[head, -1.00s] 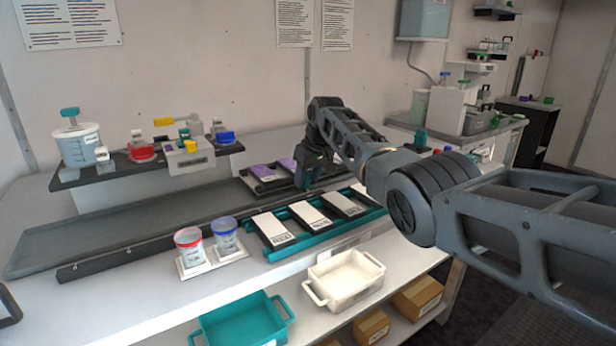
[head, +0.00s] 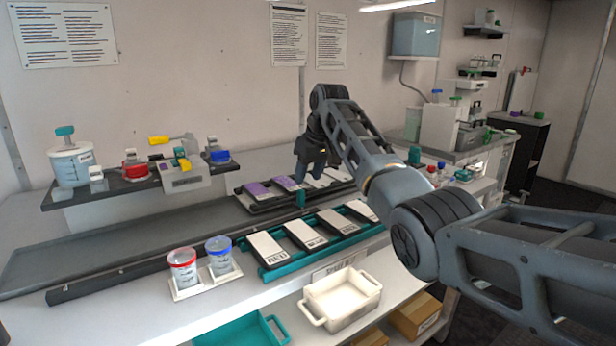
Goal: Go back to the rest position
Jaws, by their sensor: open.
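My gripper (head: 306,175) shows in the head view at the end of my arm, which reaches in from the right. It hangs pointing down over the back rack (head: 262,208) near its purple-topped blocks (head: 288,183). Its fingers are small and dark here, and nothing shows held between them. I cannot tell whether the fingertips touch the rack. My forearm hides part of the racks' right ends.
A teal front rack (head: 268,272) holds several white-topped blocks. Two cups, red-rimmed (head: 182,268) and blue-rimmed (head: 219,255), stand left of it. A raised shelf (head: 115,190) carries a jar and valves. A white bin (head: 341,300) and teal bin (head: 240,332) sit below.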

